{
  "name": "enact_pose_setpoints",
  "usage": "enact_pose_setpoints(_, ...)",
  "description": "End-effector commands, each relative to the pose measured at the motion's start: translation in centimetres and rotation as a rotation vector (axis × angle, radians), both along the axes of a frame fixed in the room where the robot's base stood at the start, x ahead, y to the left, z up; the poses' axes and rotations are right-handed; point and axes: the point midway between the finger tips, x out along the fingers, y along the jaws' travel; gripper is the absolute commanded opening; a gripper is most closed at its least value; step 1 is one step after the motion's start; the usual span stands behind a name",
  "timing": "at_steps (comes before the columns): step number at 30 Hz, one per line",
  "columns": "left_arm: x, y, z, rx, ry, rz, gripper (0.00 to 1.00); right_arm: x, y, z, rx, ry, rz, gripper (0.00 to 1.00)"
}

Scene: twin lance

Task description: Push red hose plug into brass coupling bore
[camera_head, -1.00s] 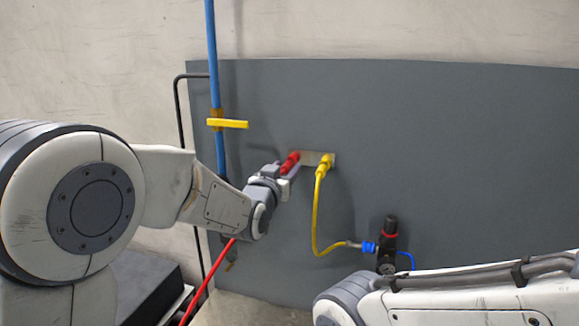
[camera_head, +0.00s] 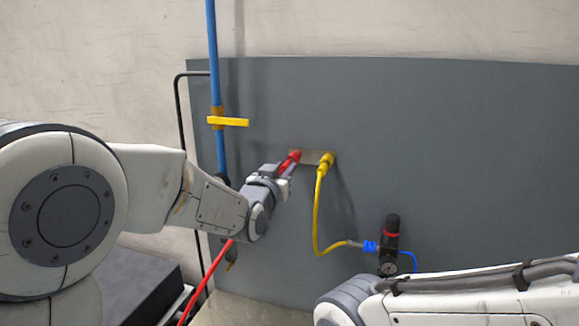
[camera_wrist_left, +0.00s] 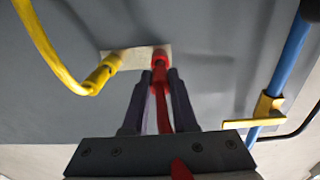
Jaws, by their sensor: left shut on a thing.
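The red hose plug (camera_head: 292,157) is held in my left gripper (camera_head: 283,169), which is shut on it in front of the panel. In the left wrist view the red plug (camera_wrist_left: 160,68) lies between the two fingers of my left gripper (camera_wrist_left: 159,82), its tip at the pale coupling plate (camera_wrist_left: 130,58). The brass bore is hidden behind the plug, so I cannot tell how deep the tip sits. The plate (camera_head: 312,158) also shows in the head view. Of my right arm only a link shows at the lower right; its gripper is out of view.
A yellow hose plug (camera_head: 325,161) sits in the plate beside the red one, its hose hanging to a black regulator (camera_head: 389,244). A blue pipe (camera_head: 213,60) with a yellow lever (camera_head: 228,122) runs at the left. The grey panel (camera_head: 450,140) is clear at right.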

Motion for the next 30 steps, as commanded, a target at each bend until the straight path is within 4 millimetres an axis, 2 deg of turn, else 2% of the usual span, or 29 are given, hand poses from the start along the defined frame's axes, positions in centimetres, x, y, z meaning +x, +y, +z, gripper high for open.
enact_pose_setpoints(14, -0.1, 0.0, 0.0, 0.000, 0.000, 0.000, 0.00, 0.0, 0.0, -0.1, 0.000, 0.000, 0.000, 0.73)
enact_pose_setpoints(30, -2.5, 0.8, -0.1, 0.000, -0.001, 0.000, 0.00, 0.0, 0.0, -1.4, 0.000, 0.000, 0.000, 0.73)
